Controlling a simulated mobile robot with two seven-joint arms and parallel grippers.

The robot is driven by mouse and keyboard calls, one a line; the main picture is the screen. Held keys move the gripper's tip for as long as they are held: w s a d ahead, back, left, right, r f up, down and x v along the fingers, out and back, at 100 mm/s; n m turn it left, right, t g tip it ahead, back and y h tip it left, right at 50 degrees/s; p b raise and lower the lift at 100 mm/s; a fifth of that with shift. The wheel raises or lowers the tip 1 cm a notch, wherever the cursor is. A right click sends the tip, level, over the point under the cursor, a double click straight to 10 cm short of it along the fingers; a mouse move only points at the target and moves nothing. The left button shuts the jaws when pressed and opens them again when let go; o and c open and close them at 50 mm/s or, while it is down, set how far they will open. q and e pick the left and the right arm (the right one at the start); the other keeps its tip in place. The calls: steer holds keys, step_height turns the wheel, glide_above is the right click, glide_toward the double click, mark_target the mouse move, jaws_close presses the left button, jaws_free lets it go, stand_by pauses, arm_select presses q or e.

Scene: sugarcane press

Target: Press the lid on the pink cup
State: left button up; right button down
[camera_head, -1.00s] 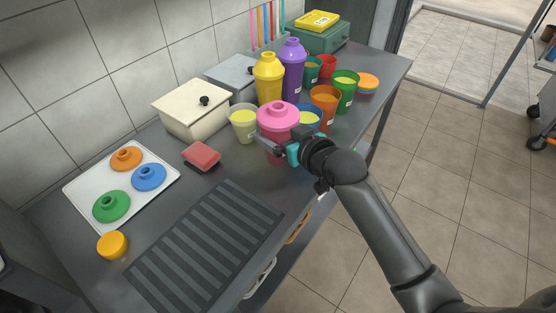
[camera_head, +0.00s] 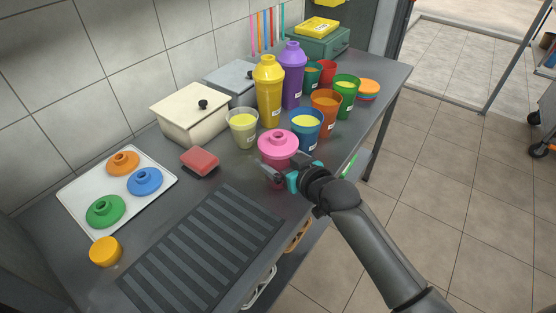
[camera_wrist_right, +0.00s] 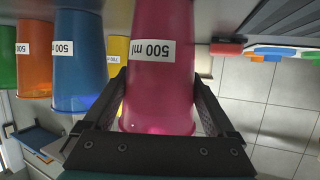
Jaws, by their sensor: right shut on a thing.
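The pink lid (camera_head: 278,143) is at the middle of the table's front part in the head view, on top of the pink cup (camera_head: 268,169). I cannot tell whether it is fully seated. The cup is mostly hidden under the lid and my gripper. In the right wrist view the pink cup (camera_wrist_right: 163,70) shows large, upside down, with a white 500 ml label. My right gripper (camera_head: 276,178) is shut around the cup's side, with one finger on each side. My left gripper is not in view.
A blue cup (camera_head: 306,128), an orange cup (camera_head: 326,106) and a pale cup (camera_head: 243,128) stand close behind. Yellow (camera_head: 268,92) and purple (camera_head: 292,75) lidded cups stand farther back. A ribbed mat (camera_head: 205,248) and a white lid tray (camera_head: 75,205) are at left.

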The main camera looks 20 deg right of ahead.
steer(key=shift+r, duration=0.2)
steer(key=shift+f, duration=0.1)
steer(key=shift+c, duration=0.4)
jaws_free()
steer(key=shift+f, duration=0.15)
steer(key=shift+o, duration=0.4)
steer(key=shift+s+d+r, duration=0.1)
steer(key=shift+s+r, duration=0.1)
steer(key=shift+r, duration=0.05)
steer(key=p+v, duration=0.3)
steer(key=v, duration=0.8)
steer(key=shift+s, duration=0.3)
steer(key=shift+d, duration=0.1)
